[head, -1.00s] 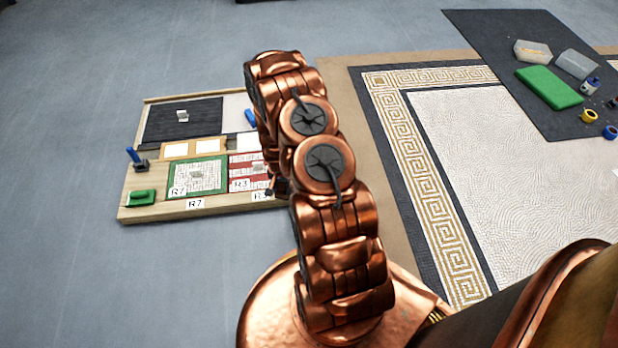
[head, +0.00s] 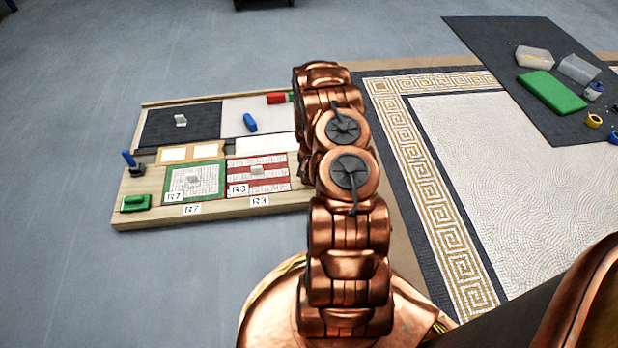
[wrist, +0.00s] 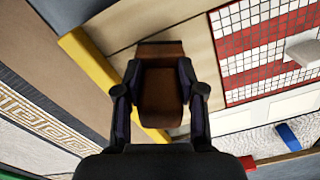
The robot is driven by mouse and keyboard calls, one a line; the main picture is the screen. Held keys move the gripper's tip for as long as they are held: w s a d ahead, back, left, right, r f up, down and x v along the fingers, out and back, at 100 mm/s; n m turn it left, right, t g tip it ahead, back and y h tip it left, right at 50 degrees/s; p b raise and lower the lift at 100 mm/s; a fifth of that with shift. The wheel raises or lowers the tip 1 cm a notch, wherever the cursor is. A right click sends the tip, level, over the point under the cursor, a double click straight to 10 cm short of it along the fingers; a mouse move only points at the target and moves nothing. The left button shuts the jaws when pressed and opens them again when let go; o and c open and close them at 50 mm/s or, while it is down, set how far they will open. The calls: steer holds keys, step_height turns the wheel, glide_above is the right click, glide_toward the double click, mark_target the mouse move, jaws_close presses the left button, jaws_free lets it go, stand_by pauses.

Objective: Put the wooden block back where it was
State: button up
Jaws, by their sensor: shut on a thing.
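The brown wooden block (wrist: 160,92) is between the two dark fingers of my gripper (wrist: 160,84) in the wrist view. My gripper is shut on it. The block hangs over the bare wooden border (wrist: 117,25) of the mosaic board, near its yellow edge strip (wrist: 88,60). I cannot tell whether the block touches the board. In the head view, my arm hides the gripper and the block, and covers the right end of the board (head: 150,220).
At right, a dark mat (head: 490,45) bears a green block (head: 551,91) and clear boxes (head: 579,67).

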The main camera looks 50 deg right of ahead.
steer(key=shift+f+b, duration=0.3)
steer(key=shift+f, duration=0.8)
steer(key=shift+f, duration=0.1)
steer(key=o, duration=1.1)
steer(key=shift+o, duration=0.2)
